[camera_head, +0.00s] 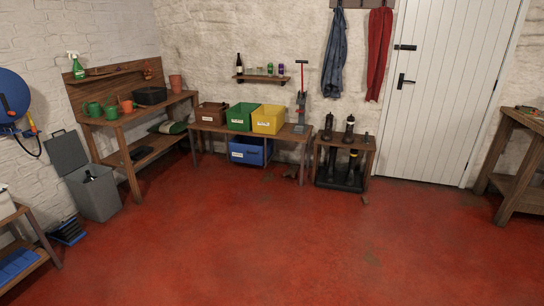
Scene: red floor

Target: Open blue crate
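The blue crate (251,153) sits low under the wooden bench at the back wall, below the green and yellow crates. A pale label shows on its front. The bench top hides its upper part, so I cannot tell whether it has a lid or is open. My gripper is not in view.
A green crate (241,116), a yellow crate (268,119) and a brown box (210,115) stand on the bench (288,131). A grey bin (96,194) with a raised lid stands at left. A boot stand (342,157) is to the right. The red floor (270,235) in front is clear.

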